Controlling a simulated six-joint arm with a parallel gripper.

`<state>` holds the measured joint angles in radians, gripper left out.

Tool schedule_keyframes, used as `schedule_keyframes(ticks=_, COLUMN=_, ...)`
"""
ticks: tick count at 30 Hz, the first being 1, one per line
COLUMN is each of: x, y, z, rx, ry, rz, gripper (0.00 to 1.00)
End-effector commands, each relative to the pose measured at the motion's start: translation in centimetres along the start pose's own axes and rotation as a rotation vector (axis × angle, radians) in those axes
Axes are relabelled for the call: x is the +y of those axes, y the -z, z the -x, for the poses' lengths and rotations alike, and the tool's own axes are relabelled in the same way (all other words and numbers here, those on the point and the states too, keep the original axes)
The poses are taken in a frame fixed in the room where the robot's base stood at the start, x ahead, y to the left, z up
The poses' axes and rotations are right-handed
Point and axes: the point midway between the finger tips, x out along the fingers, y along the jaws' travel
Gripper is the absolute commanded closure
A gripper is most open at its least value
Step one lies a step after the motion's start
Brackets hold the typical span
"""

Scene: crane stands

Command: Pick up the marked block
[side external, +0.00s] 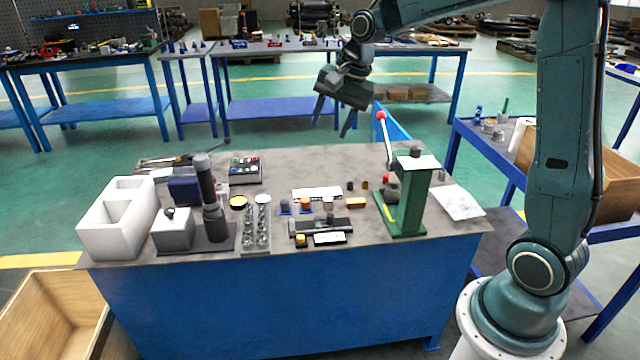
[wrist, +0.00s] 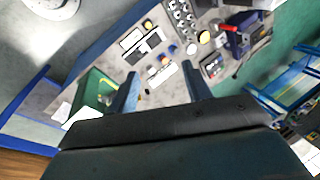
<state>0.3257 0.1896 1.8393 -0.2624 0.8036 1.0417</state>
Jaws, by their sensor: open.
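My gripper (side external: 334,119) is open and empty, high above the back of the workbench, with its fingers pointing down. In the wrist view my gripper (wrist: 160,73) has its two fingers apart, with small bench parts showing between and beyond them. Several small pieces stand mid-bench: an orange-topped piece (side external: 305,204), a blue piece (side external: 285,207) and a grey piece (side external: 328,203). A small dark block (side external: 350,186) and a brown block (side external: 364,185) stand behind them. I cannot tell which one is marked.
A green lever press (side external: 410,200) with a red knob stands at the bench's right. White bin (side external: 118,218), grey box (side external: 174,232) and a dark upright tool (side external: 208,198) crowd the left. A button box (side external: 245,170) is behind. The bench's back middle is clear.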

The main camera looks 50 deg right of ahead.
Motion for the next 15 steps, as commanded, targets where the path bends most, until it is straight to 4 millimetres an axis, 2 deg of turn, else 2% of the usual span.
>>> schedule_keyframes(ticks=1, x=-0.2, y=1.1, z=-1.1, rx=-0.009, ry=-0.006, rz=-0.049, gripper=0.51)
schedule_keyframes(ticks=8, x=-0.7, y=5.6, z=-5.9, rx=-0.043, ry=-0.016, rz=-0.278, gripper=0.51)
schedule_keyframes(ticks=15, x=0.0, y=10.0, z=-11.4, rx=-0.08, ry=-0.032, rz=-0.519, gripper=0.51)
